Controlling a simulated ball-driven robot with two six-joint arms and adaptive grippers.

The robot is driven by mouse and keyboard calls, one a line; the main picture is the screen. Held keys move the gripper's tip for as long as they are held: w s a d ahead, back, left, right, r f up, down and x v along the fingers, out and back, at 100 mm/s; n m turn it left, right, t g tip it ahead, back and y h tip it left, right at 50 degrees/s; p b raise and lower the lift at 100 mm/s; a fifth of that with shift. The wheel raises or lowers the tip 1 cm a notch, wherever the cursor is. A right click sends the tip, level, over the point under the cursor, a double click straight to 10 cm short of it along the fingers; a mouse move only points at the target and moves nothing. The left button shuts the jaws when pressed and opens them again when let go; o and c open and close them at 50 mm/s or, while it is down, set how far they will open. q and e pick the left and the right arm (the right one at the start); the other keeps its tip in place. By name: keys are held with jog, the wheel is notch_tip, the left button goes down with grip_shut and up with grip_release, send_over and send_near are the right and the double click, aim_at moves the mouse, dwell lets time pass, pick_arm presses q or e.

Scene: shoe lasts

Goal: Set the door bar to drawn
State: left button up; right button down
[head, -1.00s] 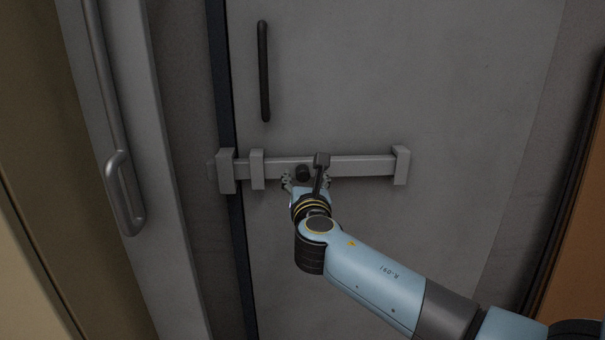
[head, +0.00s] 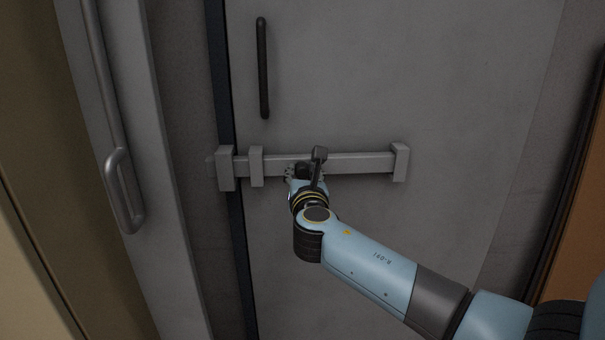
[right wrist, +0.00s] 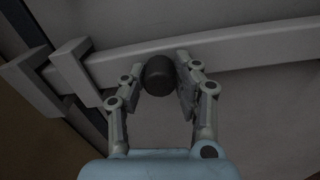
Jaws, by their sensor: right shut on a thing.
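The door bar (head: 360,163) is a grey horizontal bar across the grey door. It runs through brackets on the door, and its left end passes through the bracket (head: 226,168) on the frame side of the dark door gap. A dark round knob (head: 302,170) sticks out of the bar; it also shows in the right wrist view (right wrist: 159,76). My right gripper (head: 304,175) is shut on the knob, with one finger on each side of it in the right wrist view (right wrist: 161,78). My left gripper is out of view.
A second bracket (head: 257,167) stands just left of the knob, and another bracket (head: 400,162) holds the bar at the right. A dark vertical handle (head: 263,68) is above the bar. A metal handle (head: 122,190) is at the left.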

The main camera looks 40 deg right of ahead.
aim_at(337, 167)
jog(key=s+d, duration=0.2)
jog(key=d, duration=0.1)
jog(key=s+d+p, duration=0.1)
jog(key=s+d, duration=0.2)
dwell(0.3)
jog(key=c, duration=1.2)
grip_release()
jog(key=shift+c, duration=0.2)
jog(key=shift+o, duration=1.3)
jog(key=shift+s+d, duration=0.15)
jog(key=shift+s, duration=0.05)
jog(key=shift+w, duration=0.1)
